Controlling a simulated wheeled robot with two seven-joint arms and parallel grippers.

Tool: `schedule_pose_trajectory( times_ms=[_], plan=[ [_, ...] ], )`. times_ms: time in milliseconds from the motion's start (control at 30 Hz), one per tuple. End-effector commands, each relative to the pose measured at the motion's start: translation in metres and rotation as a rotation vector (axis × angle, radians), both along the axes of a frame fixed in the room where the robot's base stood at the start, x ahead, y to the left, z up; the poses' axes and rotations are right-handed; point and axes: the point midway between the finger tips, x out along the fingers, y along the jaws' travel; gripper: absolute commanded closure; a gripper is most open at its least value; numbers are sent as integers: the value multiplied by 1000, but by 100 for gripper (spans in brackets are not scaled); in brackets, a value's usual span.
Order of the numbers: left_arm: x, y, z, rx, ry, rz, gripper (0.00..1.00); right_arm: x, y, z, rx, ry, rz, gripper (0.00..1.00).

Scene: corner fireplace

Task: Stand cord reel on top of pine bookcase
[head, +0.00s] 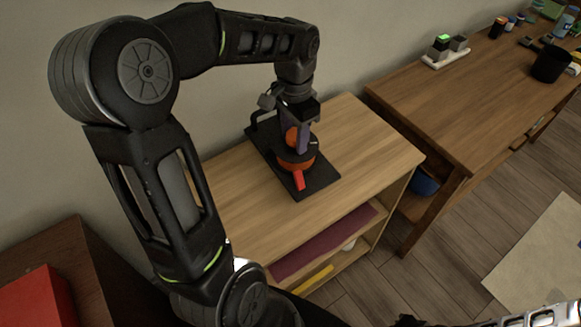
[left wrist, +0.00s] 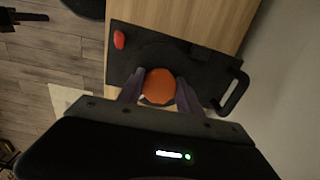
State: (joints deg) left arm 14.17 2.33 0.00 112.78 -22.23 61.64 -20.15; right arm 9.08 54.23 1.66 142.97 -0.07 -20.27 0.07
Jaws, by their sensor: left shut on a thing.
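The cord reel (head: 306,164) has an orange drum, a dark round flange and an orange hub. It sits over a black plate with a handle on top of the pine bookcase (head: 370,137); I cannot tell whether the plate is part of it. My left gripper (head: 303,138) reaches down from above, its purple fingers shut on the orange hub. In the left wrist view the hub (left wrist: 159,86) is between the fingers, and a red piece lies near the plate's end. Part of my right arm shows at the lower right of the head view; its jaws are unclear.
A brown wooden desk (head: 420,105) stands right of the bookcase, with a black cup (head: 549,64) and small items. The bookcase's shelves hold a purple flat item (head: 322,243). A red box (head: 34,298) is at lower left. The bookcase top is bare around the plate.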

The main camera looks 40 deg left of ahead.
Motion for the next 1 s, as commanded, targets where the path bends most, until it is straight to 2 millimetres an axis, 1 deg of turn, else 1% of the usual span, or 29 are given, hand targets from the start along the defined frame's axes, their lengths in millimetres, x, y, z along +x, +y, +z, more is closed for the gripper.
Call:
schedule_pose_trajectory(
  times_ms=[200, 300, 667, 767, 900, 1000],
  plan=[
    [-1, 0, -38, 0, 3, 1, 100, 0, 0, 4, -1, 1, -1, 100],
    [0, 0, -48, -1, 1, 2, 100, 0, 0, 4, -1, 1, -1, 100],
    [0, 0, -53, 1, 0, 1, 100, -1, 0, 4, -1, 1, -1, 100],
    [-1, 0, -63, 1, 2, 1, 100, -1, 0, 5, -2, 3, 0, 100],
    [-1, 0, -82, 0, 3, 1, 100, -1, 0, 6, -2, 3, 0, 100],
    [0, 0, -88, 0, 0, 1, 100, -1, 0, 7, -2, 3, -1, 100]
  ],
)
